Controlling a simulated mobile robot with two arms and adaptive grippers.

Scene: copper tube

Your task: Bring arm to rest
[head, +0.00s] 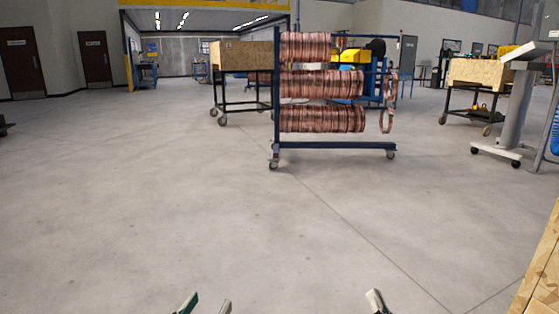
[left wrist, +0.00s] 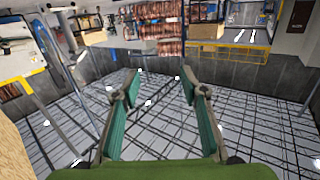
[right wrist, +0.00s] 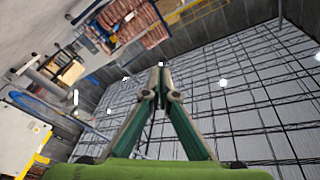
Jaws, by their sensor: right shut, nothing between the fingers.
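My left gripper (head: 207,305) shows at the bottom edge of the head view, with two fingertips apart. In the left wrist view its green-padded fingers (left wrist: 160,86) stand apart with nothing between them. My right gripper (head: 376,301) shows only as a tip at the bottom edge of the head view, right of the left one. In the right wrist view its fingers (right wrist: 160,82) meet at the tips and hold nothing. Both arms are otherwise out of the head view.
A blue wheeled rack (head: 335,146) with copper tube coils (head: 322,119) stands ahead across open grey floor (head: 220,215). A wooden box edge (head: 541,275) is close at the lower right. Carts with wooden crates (head: 240,55) stand farther back. Both wrist views show the room upside down.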

